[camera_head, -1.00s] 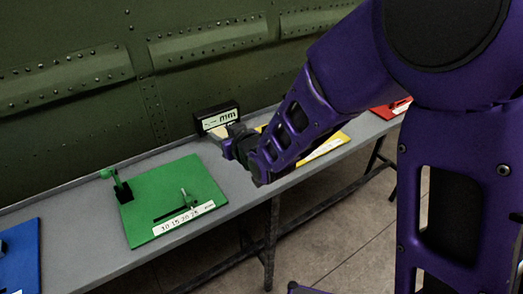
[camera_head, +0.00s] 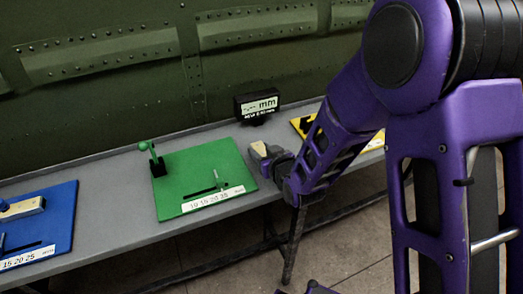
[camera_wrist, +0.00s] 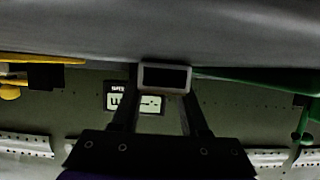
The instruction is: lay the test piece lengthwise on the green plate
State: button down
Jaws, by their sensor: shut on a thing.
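My gripper (camera_head: 269,161) is shut on the test piece (camera_head: 258,149), a small cream block. It is just right of the green plate's right edge, above the grey bench; the height is hard to tell. In the wrist view, the piece (camera_wrist: 148,66) shows as a pale-edged block with a dark face between my fingers (camera_wrist: 163,98). The green plate (camera_head: 205,165) lies on the bench with a green clamp (camera_head: 148,150) at its back left, a slot with a small upright slider (camera_head: 221,180), and a white number scale along the front. No block lies on it.
A black mm display (camera_head: 257,105) stands behind the plate. A blue plate (camera_head: 60,225) at left bears a cream block (camera_head: 22,208). A yellow plate (camera_head: 303,126) lies right, partly behind my arm. A riveted green wall (camera_head: 110,105) backs the bench.

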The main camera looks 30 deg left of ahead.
jog(key=shift+f, duration=0.15)
jog(key=shift+c, duration=2.1)
grip_release()
